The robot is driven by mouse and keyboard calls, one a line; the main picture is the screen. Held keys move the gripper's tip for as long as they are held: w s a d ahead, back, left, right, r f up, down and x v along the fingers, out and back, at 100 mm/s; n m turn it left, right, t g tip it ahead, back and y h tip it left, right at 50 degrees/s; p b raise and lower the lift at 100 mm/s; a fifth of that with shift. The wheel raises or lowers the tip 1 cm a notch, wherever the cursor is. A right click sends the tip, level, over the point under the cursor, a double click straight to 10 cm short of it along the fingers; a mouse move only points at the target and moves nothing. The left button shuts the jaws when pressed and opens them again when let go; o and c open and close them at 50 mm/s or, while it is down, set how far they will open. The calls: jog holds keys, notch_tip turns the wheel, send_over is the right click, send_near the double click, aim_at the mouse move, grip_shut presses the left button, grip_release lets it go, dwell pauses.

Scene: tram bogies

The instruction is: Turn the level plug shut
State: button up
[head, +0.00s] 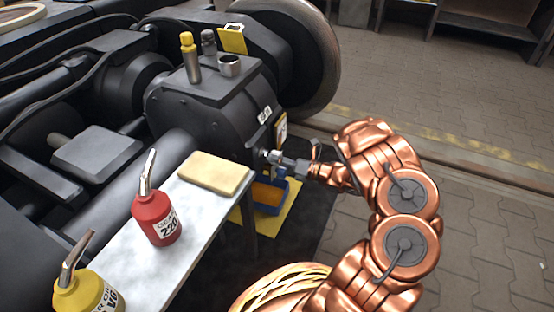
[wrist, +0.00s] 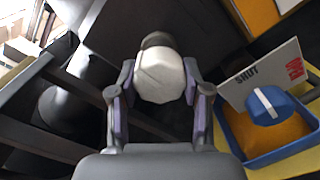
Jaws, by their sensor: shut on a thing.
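The level plug (wrist: 161,76) is a pale, faceted round head on a dark neck, in the middle of the wrist view. My gripper (wrist: 160,88) is shut on it, one purple-padded finger on each side. In the head view my gripper (head: 279,160) reaches from the right to the front of the dark gear case (head: 225,120). The plug is small there and partly hidden by the fingers. Beside it in the wrist view are a blue knob (wrist: 275,112) with a white stripe and a pale plate (wrist: 245,82) reading SHUT, with a red mark.
A blue tray (wrist: 287,152) with orange content sits below on a yellow mat (head: 235,214). A bench (head: 200,225) carries a red can (head: 155,218), a yellow can (head: 90,293) and a tan cloth (head: 214,173). Paved floor at the right is open.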

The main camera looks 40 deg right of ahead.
jog(key=o, duration=1.2)
jog(key=shift+c, duration=0.2)
jog(key=v, duration=1.2)
jog(key=shift+f, duration=0.1)
